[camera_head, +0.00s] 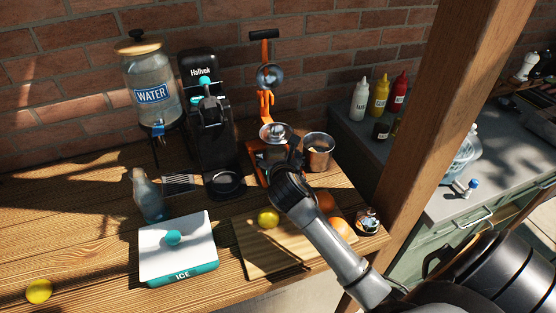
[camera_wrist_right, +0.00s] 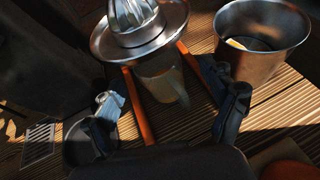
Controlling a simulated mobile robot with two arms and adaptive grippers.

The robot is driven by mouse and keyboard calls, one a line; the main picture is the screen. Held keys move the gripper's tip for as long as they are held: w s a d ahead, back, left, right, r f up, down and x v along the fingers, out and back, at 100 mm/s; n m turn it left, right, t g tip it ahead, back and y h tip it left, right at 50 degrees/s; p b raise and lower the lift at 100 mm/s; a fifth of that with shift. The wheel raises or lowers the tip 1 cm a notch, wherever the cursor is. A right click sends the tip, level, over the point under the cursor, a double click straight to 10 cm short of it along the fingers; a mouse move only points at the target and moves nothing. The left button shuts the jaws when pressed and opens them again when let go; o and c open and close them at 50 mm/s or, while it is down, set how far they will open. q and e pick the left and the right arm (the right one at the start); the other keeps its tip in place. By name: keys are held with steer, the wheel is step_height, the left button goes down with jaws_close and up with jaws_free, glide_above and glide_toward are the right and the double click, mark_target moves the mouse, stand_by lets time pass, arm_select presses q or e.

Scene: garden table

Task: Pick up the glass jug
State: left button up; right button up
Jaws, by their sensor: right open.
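The glass jug (camera_wrist_right: 162,82) shows in the right wrist view as a small clear vessel. It stands under the metal cone and bowl of the juicer (camera_wrist_right: 138,25), between its two orange base bars. In the head view the juicer (camera_head: 264,88) is an orange lever press by the wall; the jug there is mostly hidden and hard to make out. My right gripper (camera_wrist_right: 170,104) is open and empty, its fingers spread to either side in front of the jug. In the head view my right gripper (camera_head: 294,160) is just in front of the juicer. My left gripper is not in view.
A steel pot (camera_head: 318,152) stands close right of the juicer, a black machine (camera_head: 205,120) close left. A cutting board (camera_head: 250,256) with lemon and oranges lies beneath my right arm. An ice box (camera_head: 180,250) and bottle (camera_head: 147,196) are farther left. The front-left tabletop is mostly clear.

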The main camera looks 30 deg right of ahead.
mark_target(277, 151)
steer(key=x, duration=0.4)
steer(key=shift+w+a+f, duration=0.1)
steer(key=shift+w+f, duration=0.15)
steer(key=shift+w, duration=0.05)
steer(key=c, duration=1.3)
steer(key=shift+c, duration=0.4)
steer(key=shift+r+p, duration=0.15)
steer(key=shift+p, duration=0.25)
